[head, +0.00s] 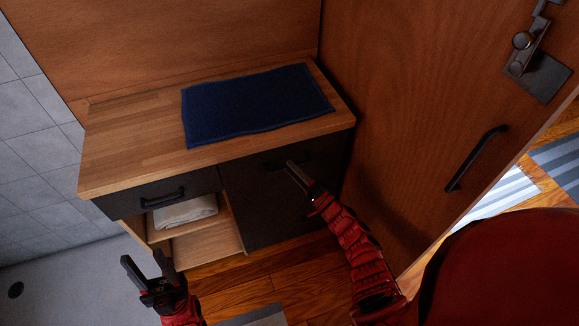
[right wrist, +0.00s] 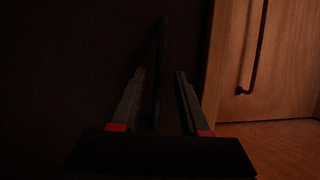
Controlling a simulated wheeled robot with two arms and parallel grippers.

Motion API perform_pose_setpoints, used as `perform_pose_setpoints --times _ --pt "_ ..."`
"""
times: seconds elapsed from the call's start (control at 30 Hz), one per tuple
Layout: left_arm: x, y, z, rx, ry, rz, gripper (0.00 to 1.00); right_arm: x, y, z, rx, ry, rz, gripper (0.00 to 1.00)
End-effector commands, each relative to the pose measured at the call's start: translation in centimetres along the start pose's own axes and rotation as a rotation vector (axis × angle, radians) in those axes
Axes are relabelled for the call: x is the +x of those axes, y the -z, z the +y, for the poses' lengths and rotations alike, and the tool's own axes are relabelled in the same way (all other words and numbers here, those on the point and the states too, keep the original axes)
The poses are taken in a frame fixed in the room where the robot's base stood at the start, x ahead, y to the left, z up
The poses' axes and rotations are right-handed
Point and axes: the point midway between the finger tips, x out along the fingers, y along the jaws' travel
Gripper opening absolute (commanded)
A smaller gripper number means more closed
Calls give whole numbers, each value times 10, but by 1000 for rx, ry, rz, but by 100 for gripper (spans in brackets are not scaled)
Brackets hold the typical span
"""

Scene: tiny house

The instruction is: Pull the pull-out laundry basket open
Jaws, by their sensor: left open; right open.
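The pull-out laundry basket's dark front (head: 258,208) appears to be the large panel at the right of the wooden cabinet, and it looks flush with the cabinet. Its dark bar handle (head: 272,167) is near the top of the panel, partly hidden by my right gripper (head: 293,167). In the right wrist view the handle (right wrist: 160,65) runs between the two open fingers of my right gripper (right wrist: 160,85); contact cannot be told. My left gripper (head: 149,268) is open and empty, low in front of the cabinet's left part.
A dark blue towel (head: 255,103) lies on the wooden countertop (head: 135,147). A dark drawer (head: 160,195) with a handle sits above an open shelf with a folded white cloth (head: 186,211). A wooden door (head: 420,110) stands close at the right. Wooden floor (head: 285,270) is bare in front.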

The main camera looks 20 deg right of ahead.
Motion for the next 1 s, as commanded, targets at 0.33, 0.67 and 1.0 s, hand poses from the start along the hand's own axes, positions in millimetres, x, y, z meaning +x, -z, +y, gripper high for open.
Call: perform_pose_setpoints --times 0.33,0.67,1.0 --pt "-1 0 0 0 0 0 50 18 -1 2 3 -3 -1 45" --pt "-1 0 0 0 0 0 50 17 -1 1 2 -3 0 10" --pt "-1 0 0 0 0 0 50 17 -1 2 2 -3 0 0"
